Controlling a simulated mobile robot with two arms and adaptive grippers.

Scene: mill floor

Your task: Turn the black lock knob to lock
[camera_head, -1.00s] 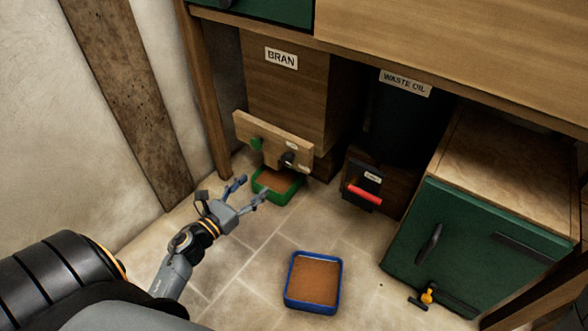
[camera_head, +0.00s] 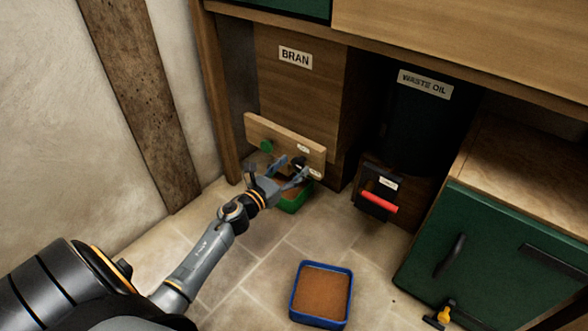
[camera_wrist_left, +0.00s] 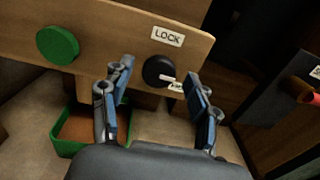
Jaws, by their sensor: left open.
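The black lock knob (camera_wrist_left: 158,71) sits on a wooden board (camera_wrist_left: 205,45) under a label reading LOCK (camera_wrist_left: 167,37). A pale pointer on the knob points to the right and slightly down, toward a second, partly hidden label. In the head view the knob (camera_head: 298,163) is at the right part of the board below the BRAN bin. My left gripper (camera_head: 291,167) is open, its fingertips just in front of the knob. In the left wrist view the two blue-padded fingers (camera_wrist_left: 159,80) stand on either side of it, apart from it as far as I can tell. My right gripper is not in view.
A green knob (camera_wrist_left: 57,45) is left on the same board. A green tray (camera_wrist_left: 65,145) of brown material sits below. A blue tray (camera_head: 321,294) stands on the floor. A red handle (camera_head: 379,203) is under the WASTE OIL container, and a green cabinet door (camera_head: 490,255) is at the right.

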